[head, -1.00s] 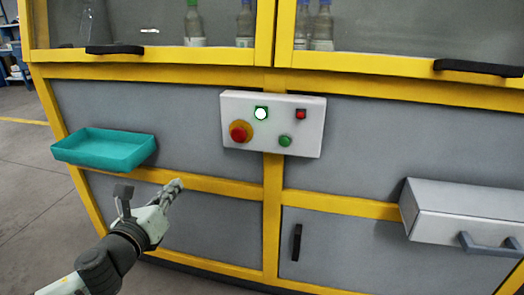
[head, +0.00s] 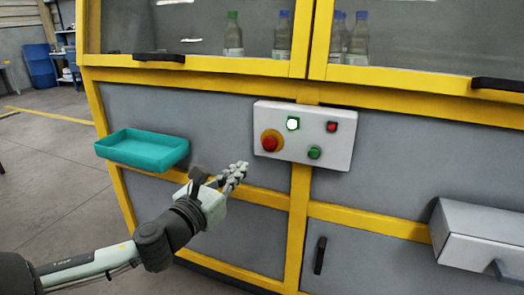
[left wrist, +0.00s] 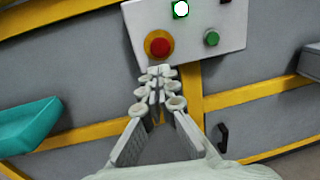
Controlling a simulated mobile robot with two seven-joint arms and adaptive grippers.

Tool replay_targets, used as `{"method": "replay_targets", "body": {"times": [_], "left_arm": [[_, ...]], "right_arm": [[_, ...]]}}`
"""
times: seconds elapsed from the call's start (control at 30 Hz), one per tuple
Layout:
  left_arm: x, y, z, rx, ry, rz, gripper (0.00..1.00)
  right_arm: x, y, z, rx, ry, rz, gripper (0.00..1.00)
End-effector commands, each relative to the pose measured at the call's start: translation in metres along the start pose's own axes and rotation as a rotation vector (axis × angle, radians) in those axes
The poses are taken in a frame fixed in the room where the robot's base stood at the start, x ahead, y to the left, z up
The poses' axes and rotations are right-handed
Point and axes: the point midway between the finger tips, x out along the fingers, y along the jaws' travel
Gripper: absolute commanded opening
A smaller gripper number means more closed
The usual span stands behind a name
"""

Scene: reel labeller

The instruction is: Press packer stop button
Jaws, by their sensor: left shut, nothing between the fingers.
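A pale control panel (head: 304,137) is fixed to the front of the yellow-framed machine. At its lower left is a large red mushroom button on a yellow ring (head: 270,142). It also shows in the left wrist view (left wrist: 159,46). The panel also carries a lit white-green button (head: 293,124), a small red square button (head: 332,127) and a green button (head: 314,153). My left gripper (head: 243,166) is shut and empty, below and left of the panel. In the left wrist view its fingertips (left wrist: 160,71) appear just below the red mushroom button; contact is not visible. My right gripper is not in view.
A teal tray (head: 143,150) sticks out from the machine at the left. A grey box with a handle (head: 480,240) juts out at the lower right. Glazed doors with black handles (head: 145,57) are above, with bottles (head: 233,36) behind them.

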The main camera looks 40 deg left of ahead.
Motion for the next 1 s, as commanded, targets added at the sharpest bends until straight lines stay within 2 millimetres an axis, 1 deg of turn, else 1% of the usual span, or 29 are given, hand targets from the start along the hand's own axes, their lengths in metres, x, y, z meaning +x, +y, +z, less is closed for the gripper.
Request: {"method": "replay_targets", "body": {"times": [0.03, 0.1, 0.4, 0.6, 0.8, 1.0], "left_arm": [[0.01, 0.0, 0.002, 0.003, -0.006, -0.001, 0.0], [0.022, 0.0, 0.003, 0.004, -0.005, -0.001, 0.0], [0.067, 0.001, 0.002, 0.001, -0.005, 0.002, 0.0], [0.092, 0.001, 0.002, -0.001, -0.002, 0.003, 0.0], [0.105, 0.0, 0.0, 0.0, 0.0, 0.001, 0.0], [0.107, 0.0, -0.001, 0.0, 0.001, 0.0, 0.0]], "right_arm": [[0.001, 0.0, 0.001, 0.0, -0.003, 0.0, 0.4], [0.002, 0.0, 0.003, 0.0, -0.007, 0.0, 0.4], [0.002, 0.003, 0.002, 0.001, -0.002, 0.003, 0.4], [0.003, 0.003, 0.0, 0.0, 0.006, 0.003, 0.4], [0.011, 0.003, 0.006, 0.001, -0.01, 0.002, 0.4], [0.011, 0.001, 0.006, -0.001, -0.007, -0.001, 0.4]]}}
